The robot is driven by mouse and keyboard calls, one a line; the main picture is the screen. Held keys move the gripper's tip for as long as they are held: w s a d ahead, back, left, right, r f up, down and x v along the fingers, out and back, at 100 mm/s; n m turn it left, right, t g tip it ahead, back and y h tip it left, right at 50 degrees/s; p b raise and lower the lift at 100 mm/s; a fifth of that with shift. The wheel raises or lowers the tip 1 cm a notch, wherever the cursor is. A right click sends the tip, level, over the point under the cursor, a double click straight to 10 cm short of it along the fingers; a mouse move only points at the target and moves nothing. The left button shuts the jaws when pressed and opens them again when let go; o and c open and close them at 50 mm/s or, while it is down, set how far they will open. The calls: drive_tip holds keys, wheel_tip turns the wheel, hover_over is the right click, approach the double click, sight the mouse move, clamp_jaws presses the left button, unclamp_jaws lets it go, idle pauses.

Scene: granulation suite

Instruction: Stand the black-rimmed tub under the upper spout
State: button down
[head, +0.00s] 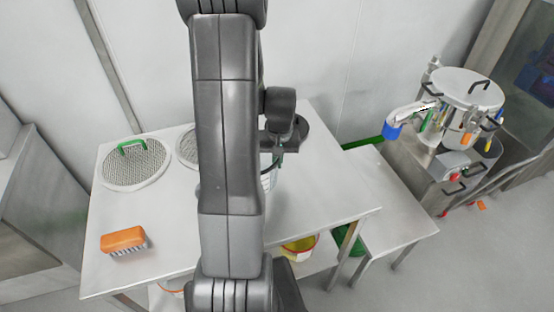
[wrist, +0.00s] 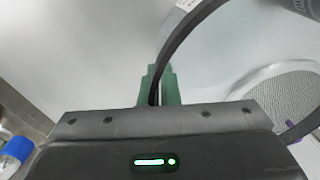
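The black-rimmed tub (head: 268,181) is mostly hidden behind my arm in the head view; a pale piece of its wall shows below my gripper (head: 277,157), over the table. In the wrist view the tub's black rim (wrist: 185,38) curves between the green fingertips of my gripper (wrist: 158,88), which look closed on it. I cannot tell whether the tub touches the table. The upper spout (head: 408,114), metal with a blue end, juts left from the steel machine (head: 470,88) at the right, well apart from the tub.
The white table (head: 325,195) holds round mesh sieves with green handles (head: 136,163) and an orange brush (head: 124,240) at left. A lower bench (head: 385,205) with a clear top stands between table and machine. A yellow bucket (head: 299,245) sits beneath the table.

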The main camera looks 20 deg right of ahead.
drive_tip(key=shift+f, duration=0.2)
drive_tip(key=c, duration=1.7)
unclamp_jaws()
